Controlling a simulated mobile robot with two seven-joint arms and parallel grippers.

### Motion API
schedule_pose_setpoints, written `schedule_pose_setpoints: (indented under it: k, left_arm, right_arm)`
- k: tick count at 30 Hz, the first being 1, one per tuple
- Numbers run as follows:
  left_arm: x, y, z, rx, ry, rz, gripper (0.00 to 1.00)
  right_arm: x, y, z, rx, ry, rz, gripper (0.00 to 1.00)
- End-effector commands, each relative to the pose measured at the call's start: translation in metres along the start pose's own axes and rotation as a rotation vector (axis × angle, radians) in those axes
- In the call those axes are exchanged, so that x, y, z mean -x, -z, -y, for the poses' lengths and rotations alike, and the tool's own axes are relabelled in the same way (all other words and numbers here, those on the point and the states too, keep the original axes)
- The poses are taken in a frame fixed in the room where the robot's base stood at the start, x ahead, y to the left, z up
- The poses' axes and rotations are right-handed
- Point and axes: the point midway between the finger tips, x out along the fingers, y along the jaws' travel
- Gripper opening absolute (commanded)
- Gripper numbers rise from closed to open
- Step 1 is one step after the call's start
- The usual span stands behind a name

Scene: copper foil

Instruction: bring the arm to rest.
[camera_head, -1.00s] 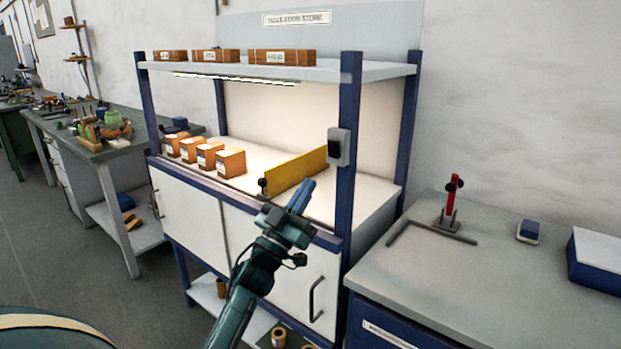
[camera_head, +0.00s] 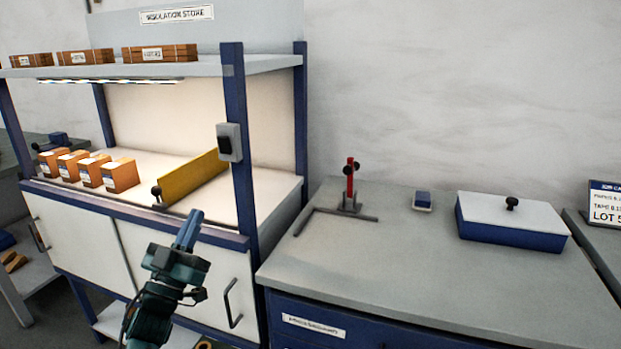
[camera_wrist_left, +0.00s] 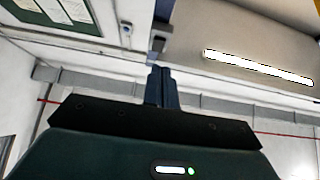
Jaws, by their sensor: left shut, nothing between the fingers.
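My left gripper (camera_head: 188,229) is in the lower left of the head view, its blue fingers together and empty, pointing up. It appears in front of the white-doored cabinet of the insulation store (camera_head: 215,270), touching nothing that I can see. In the left wrist view the closed fingers (camera_wrist_left: 161,86) point up toward the ceiling, with nothing between them. My right gripper is not in view.
The store's worktop holds several orange boxes (camera_head: 121,175) and a yellow divider (camera_head: 190,178). To the right, a grey bench (camera_head: 420,262) carries a red stand (camera_head: 350,185), a small blue block (camera_head: 423,199) and a blue lidded box (camera_head: 510,222).

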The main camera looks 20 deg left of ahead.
Motion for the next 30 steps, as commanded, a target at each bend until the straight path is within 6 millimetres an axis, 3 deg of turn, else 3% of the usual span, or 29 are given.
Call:
schedule_pose_setpoints:
  k: [4,7,13,18,21,25,30]
  left_arm:
    - [0.016,-0.016,-0.014,-0.001,0.017,0.095,0.00]
    - [0.050,-0.044,-0.042,-0.004,0.037,0.274,0.00]
    - [0.165,-0.088,-0.124,-0.005,-0.002,0.752,0.00]
    - [0.255,-0.088,-0.188,0.018,-0.106,1.065,0.00]
    - [0.289,-0.081,-0.213,0.033,-0.162,1.177,0.00]
    - [0.311,-0.075,-0.229,0.045,-0.203,1.248,0.00]
    - [0.316,-0.074,-0.233,0.047,-0.213,1.262,0.00]
  right_arm:
    - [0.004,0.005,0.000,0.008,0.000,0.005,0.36]
    - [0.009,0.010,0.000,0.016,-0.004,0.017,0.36]
    - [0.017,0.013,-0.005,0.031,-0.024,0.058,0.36]
    - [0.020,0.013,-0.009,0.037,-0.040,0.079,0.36]
    - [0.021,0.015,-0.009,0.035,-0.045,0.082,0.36]
    - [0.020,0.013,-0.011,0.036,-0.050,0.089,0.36]
    - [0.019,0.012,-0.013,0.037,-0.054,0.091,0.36]
